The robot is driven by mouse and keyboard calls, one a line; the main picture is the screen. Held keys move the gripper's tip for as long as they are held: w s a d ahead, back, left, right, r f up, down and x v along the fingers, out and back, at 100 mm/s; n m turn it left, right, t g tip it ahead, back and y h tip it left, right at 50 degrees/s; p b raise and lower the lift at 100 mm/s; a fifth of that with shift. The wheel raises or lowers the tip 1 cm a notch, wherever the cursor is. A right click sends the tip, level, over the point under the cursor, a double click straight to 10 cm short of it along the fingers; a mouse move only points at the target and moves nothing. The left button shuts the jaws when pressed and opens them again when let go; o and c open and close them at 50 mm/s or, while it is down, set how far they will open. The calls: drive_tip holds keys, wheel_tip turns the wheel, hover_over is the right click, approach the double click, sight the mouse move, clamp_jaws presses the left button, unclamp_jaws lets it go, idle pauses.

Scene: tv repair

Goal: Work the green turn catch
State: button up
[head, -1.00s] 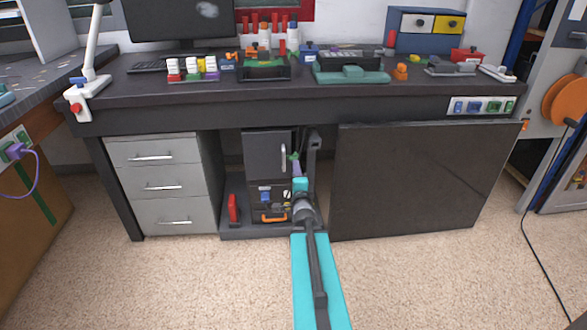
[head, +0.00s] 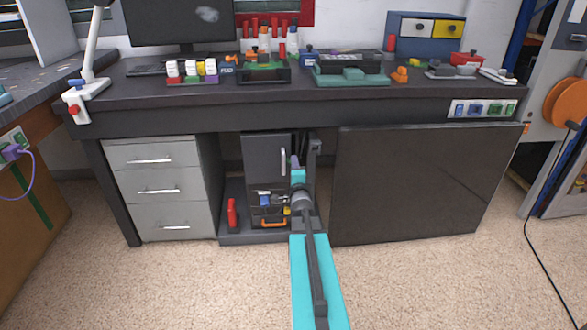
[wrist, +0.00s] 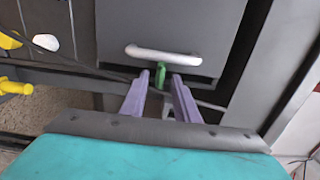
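The green turn catch (wrist: 160,75) shows in the wrist view at the edge of a dark grey cabinet door (wrist: 185,25), just below its pale bar handle (wrist: 163,55). My gripper (wrist: 160,80) has its two purple fingers apart, one on each side of the catch, with a visible gap; I cannot tell whether either touches it. In the head view my gripper (head: 295,161) is at the right edge of the door (head: 263,158), beside the upright handle (head: 283,161). The catch is hidden there behind my gripper.
Below the door is a panel with blue and yellow parts and an orange handle (head: 273,223). A red object (head: 232,212) stands left of it. A grey drawer unit (head: 155,190) is at left, a large dark panel (head: 410,185) at right. The desk top (head: 130,92) overhangs above.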

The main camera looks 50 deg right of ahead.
clamp_jaws()
